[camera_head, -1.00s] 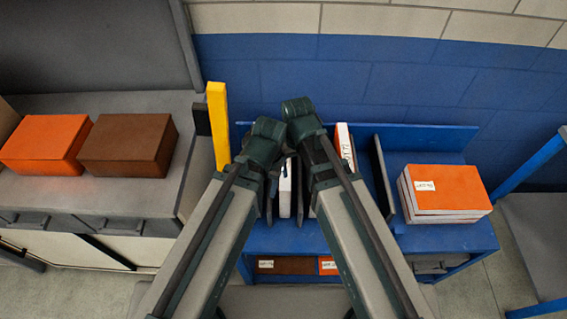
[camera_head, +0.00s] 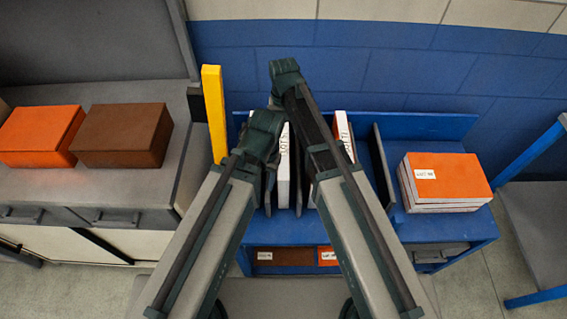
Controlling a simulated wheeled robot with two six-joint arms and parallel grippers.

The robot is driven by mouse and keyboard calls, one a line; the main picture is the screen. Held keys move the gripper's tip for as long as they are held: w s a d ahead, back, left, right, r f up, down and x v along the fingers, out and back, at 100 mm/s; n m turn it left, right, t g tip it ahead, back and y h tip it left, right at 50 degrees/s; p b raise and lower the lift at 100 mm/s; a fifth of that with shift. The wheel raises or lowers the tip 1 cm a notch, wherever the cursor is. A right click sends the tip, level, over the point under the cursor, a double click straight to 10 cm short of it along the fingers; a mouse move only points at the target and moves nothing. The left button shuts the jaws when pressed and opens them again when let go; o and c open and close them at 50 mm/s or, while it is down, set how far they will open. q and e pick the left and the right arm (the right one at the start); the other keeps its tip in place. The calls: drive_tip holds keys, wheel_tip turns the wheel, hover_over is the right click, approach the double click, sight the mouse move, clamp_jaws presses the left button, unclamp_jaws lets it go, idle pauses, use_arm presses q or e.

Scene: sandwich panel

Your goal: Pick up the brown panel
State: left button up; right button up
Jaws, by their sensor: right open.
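A brown block-like stack (camera_head: 122,135) lies on the grey bench at the left, beside an orange one. A brown panel edge (camera_head: 285,257) with a white label shows in the low shelf of the blue rack. A pale labelled panel (camera_head: 283,172) stands upright in the rack, between my two arms; its face colour is hidden. My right gripper (camera_head: 306,182) is open by the upright panels, mostly hidden by its own arm. My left gripper (camera_head: 268,185) is low at the left of the pale panel; its fingers cannot be made out.
An orange stack (camera_head: 42,134) lies on the grey bench (camera_head: 60,190). Orange-topped panels (camera_head: 446,180) lie on the right part of the blue rack (camera_head: 430,228). Another upright panel (camera_head: 344,135) stands behind my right arm. A yellow post (camera_head: 214,112) rises between bench and rack.

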sight(283, 142)
wheel_tip(283, 142, down, 5)
drive_tip(key=b, duration=0.4)
drive_tip(key=shift+f, duration=0.15)
wheel_tip(283, 142, down, 5)
drive_tip(key=b, duration=0.5)
drive_tip(key=shift+s+f, duration=0.1)
drive_tip(key=shift+f, duration=0.05)
drive_tip(key=shift+c, duration=0.2)
clamp_jaws()
idle(0.8)
